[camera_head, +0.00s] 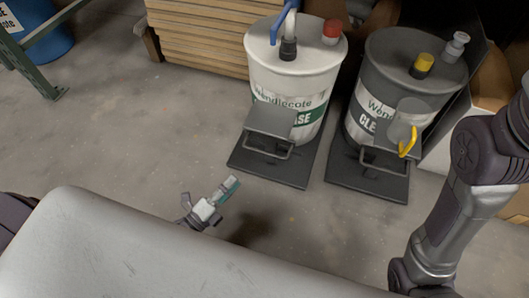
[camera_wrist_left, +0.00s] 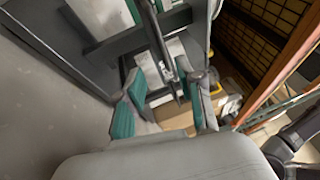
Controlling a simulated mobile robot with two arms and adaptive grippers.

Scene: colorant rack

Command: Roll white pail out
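The white pail (camera_head: 290,75), with a green-and-white label, stands upright on a dark wheeled base (camera_head: 300,170) in the head view. A grey step-like plate (camera_head: 270,120) and a looped metal handle (camera_head: 272,154) are at its front. My left gripper (camera_head: 230,187) is in front of that base, to the lower left of the handle and apart from it. In the left wrist view, its teal-padded fingers (camera_wrist_left: 165,100) are spread, with nothing clearly held. The handle bar (camera_wrist_left: 161,42) shows ahead of them. My right gripper is not in view; only part of its arm shows.
A dark grey pail (camera_head: 400,85) with a yellow handle stands close on the right, on its own base (camera_head: 370,185). Stacked boards (camera_head: 200,40) are behind. A blue drum (camera_head: 45,35) and green rack post are far left. The floor in front is clear.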

